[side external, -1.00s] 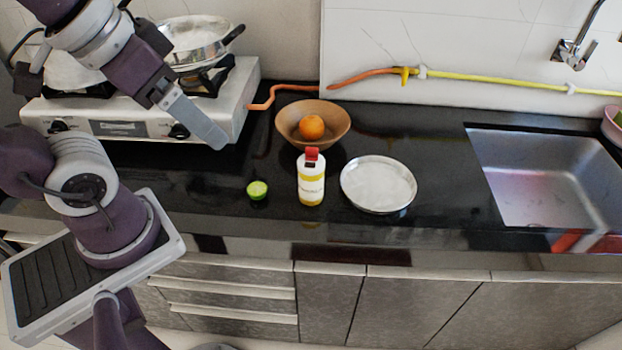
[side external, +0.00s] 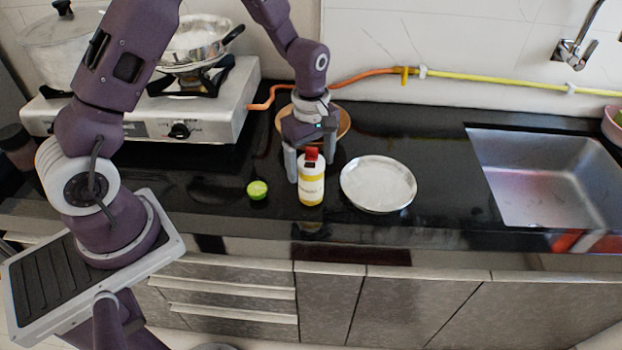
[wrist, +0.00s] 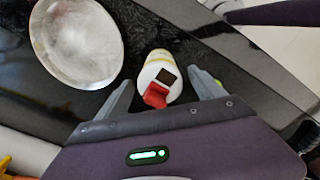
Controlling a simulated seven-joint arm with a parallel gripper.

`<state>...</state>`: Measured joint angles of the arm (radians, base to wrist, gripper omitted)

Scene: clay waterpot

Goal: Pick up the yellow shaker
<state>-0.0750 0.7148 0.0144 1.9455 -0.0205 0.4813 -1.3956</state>
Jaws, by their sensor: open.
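The yellow shaker (side external: 311,188) is a white and yellow bottle with a red cap, standing upright on the black counter between the lime and the metal plate. In the wrist view the shaker (wrist: 157,67) is seen from above, with its red cap towards my gripper. My gripper (side external: 311,170) is open, pointing down just behind the shaker in the side view. In the wrist view my gripper's fingers (wrist: 166,92) are spread to either side of the shaker, with a gap on each side. Whether the fingertips reach down beside its body is hard to tell.
A round metal plate (side external: 378,184) lies close right of the shaker. A cut lime (side external: 257,190) lies to its left. A brown bowl (side external: 343,122) is behind, mostly hidden by my gripper. A stove (side external: 222,118) stands at the left and a sink (side external: 545,175) at the right.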

